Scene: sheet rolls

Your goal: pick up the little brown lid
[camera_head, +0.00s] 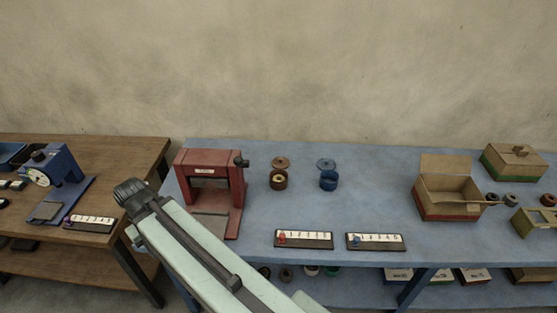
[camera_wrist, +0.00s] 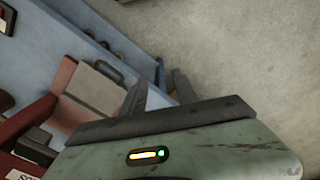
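The little brown lid (camera_head: 280,162) lies flat on the blue table, just behind a small brown round jar (camera_head: 279,181), in the head view. The lid cannot be made out in the wrist view. My gripper (camera_wrist: 160,79) shows in the wrist view as two dark fingers with a gap between them, open with nothing in it. It is apart from the lid. In the head view my arm crosses the lower left, and I cannot make out the fingers there.
A red press (camera_head: 211,187) stands left of the jar. A blue jar (camera_head: 328,181) and blue lid (camera_head: 326,164) are to the right. Two label strips (camera_head: 303,239) (camera_head: 375,241) lie along the front edge. An open box (camera_head: 448,197) stands further right.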

